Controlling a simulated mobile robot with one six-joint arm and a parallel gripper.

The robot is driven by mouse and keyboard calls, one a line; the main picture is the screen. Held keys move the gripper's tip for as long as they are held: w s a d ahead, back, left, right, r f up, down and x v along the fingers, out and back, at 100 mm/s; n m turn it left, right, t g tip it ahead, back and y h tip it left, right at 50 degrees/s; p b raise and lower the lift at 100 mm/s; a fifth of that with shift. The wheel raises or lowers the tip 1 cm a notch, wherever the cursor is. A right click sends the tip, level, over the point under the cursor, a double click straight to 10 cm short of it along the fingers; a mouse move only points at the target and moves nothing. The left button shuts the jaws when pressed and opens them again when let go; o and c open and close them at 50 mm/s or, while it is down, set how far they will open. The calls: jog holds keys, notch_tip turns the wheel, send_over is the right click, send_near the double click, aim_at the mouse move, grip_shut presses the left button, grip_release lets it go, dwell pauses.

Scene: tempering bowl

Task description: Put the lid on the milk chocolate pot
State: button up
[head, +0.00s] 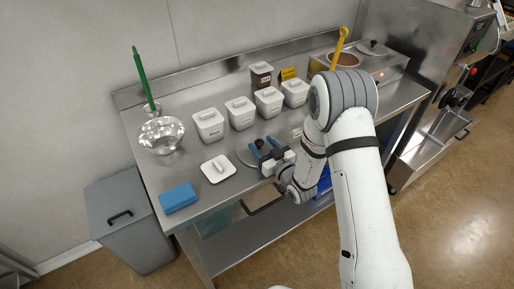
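My gripper (266,143) is low over the middle of the steel table, its two blue-tipped fingers apart. A round grey metal disc (245,156), likely a pot lid, lies on the table beside and partly under the fingers. Its centre is hidden, so any knob cannot be seen. At the back right, a steel warming unit (392,63) holds an uncovered pot of brown chocolate (343,59) with a yellow-handled tool (339,46) standing in it. A second round lid with a dark knob (372,47) sits to its right. I cannot read which pot is milk chocolate.
Several white lidded tubs (208,125) stand in a row behind the gripper, with a dark-filled container (261,75) farther back. A white square lid (217,169), a blue sponge (178,197) and a metal bowl (161,134) are at left.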

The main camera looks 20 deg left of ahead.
grip_shut()
dwell(0.4)
jog(key=shift+r, duration=0.1)
